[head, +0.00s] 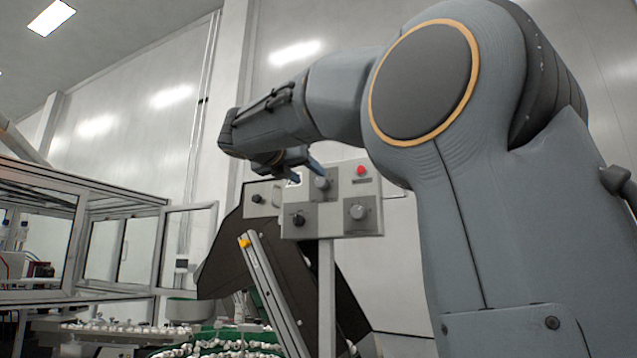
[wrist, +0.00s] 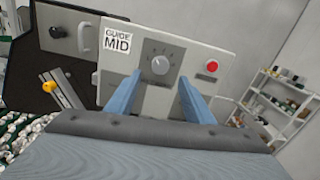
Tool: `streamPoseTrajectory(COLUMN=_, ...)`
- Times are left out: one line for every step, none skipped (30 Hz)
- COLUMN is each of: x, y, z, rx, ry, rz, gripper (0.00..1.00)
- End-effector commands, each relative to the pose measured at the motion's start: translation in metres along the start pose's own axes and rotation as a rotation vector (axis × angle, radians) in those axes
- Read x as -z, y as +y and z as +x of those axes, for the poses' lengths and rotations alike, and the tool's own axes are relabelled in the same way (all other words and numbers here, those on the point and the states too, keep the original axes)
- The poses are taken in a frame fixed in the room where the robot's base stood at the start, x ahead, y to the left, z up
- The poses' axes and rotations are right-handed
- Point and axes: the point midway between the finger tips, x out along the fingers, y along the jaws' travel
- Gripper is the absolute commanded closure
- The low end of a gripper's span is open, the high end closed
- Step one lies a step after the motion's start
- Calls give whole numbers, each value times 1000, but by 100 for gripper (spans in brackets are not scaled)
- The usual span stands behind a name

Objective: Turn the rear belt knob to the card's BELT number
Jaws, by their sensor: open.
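A grey control panel (head: 336,228) on a post carries a grey dial knob (head: 321,183) at its top middle, a black knob (head: 298,219) at lower left and another grey knob (head: 358,212) at lower right. No label visible tells me which is the belt knob. In the wrist view the top dial knob (wrist: 160,64) has tick marks around it. A white card (wrist: 117,40) reads "GUIDE MID"; no BELT number is readable. My gripper (wrist: 160,78) is open and empty, its blue fingers either side of the top knob in that picture. Contact cannot be told.
A red button (wrist: 212,66) sits right of the top knob. A slanted rail with a yellow end (head: 245,243) stands in front. A glazed machine enclosure (head: 110,255) is at left.

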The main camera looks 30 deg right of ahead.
Motion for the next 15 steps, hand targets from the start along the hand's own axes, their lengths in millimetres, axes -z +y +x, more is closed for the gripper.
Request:
streamPoseTrajectory(x=-2, y=-1, z=4, rx=4, ry=-2, rz=-5, gripper=52)
streamPoseTrajectory(x=-2, y=-2, z=8, rx=5, ry=-3, rz=-6, gripper=52)
streamPoseTrajectory(x=-2, y=-2, z=13, rx=6, ry=-2, rz=-6, gripper=52)
streamPoseTrajectory(x=-2, y=-2, z=17, rx=5, ry=-2, rz=-6, gripper=52)
streamPoseTrajectory(x=-2, y=-2, z=22, rx=5, ry=-2, rz=-6, gripper=52)
streamPoseTrajectory(x=-2, y=-2, z=28, rx=7, ry=-1, rz=-6, gripper=52)
streamPoseTrajectory(x=-2, y=-2, z=33, rx=6, ry=-1, rz=-6, gripper=52)
streamPoseTrajectory(x=-2, y=-2, z=38, rx=5, ry=-2, rz=-6, gripper=52)
streamPoseTrajectory(x=-2, y=-2, z=44, rx=6, ry=-1, rz=-5, gripper=52)
streamPoseTrajectory(x=-2, y=-2, z=49, rx=6, ry=-1, rz=-5, gripper=52)
streamPoseTrajectory(x=-2, y=-2, z=53, rx=4, ry=-1, rz=-5, gripper=52)
streamPoseTrajectory(x=-2, y=-1, z=58, rx=4, ry=-1, rz=-5, gripper=52)
streamPoseTrajectory(x=-2, y=-2, z=61, rx=4, ry=-1, rz=-5, gripper=52)
streamPoseTrajectory(x=-2, y=-2, z=64, rx=4, ry=-1, rz=-4, gripper=52)
streamPoseTrajectory(x=-2, y=-1, z=68, rx=3, ry=-1, rz=-4, gripper=52)
